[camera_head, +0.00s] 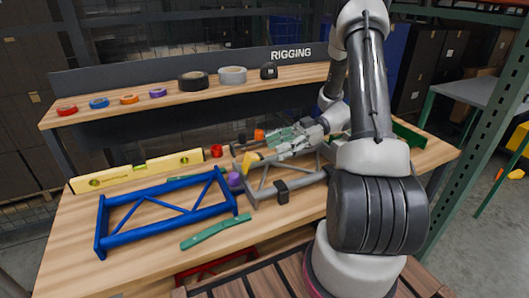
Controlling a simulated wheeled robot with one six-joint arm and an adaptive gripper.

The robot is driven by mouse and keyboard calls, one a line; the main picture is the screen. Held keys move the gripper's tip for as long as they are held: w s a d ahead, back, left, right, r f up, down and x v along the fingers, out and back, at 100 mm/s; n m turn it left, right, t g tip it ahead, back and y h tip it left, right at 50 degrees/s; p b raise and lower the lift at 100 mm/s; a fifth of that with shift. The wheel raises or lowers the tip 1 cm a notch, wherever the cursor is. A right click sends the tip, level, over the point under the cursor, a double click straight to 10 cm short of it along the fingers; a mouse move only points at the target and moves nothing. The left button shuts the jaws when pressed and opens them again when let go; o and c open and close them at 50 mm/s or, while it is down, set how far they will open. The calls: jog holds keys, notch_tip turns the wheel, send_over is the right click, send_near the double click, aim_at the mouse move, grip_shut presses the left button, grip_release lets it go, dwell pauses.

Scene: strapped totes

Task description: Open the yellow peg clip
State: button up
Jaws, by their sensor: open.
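A small yellow piece (251,158), which looks like the peg clip, shows just left of my gripper, above the grey frame's left end. It is too small to tell whether the clip is open or shut. My gripper (272,147) reaches in from the right, low over the bench, with its fingers pointing left. It is open, and its tips are close to the yellow piece. I cannot tell whether they touch it. The gripper hides part of the grey frame (262,193) and of the bench behind it.
Tape rolls (193,80) stand on the raised shelf behind. The bench's front left is clear.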

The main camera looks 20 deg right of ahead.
jog(key=v, duration=0.5)
dwell(0.4)
jog(key=s+a+r+m+g+h, duration=0.3)
jog(key=s+a+r+m+h, duration=0.25)
jog(key=s+r+h, duration=0.35)
jog(key=s+d+r+m+t+h, duration=0.2)
jog(key=s+r+m+t+h, duration=0.4)
jog(key=s+m, duration=0.4)
notch_tip(320, 180, up, 3)
jog(key=shift+d+f+m+t+h, duration=0.15)
jog(key=shift+d+m+t+h, duration=0.15)
jog(key=shift+m+t, duration=0.7)
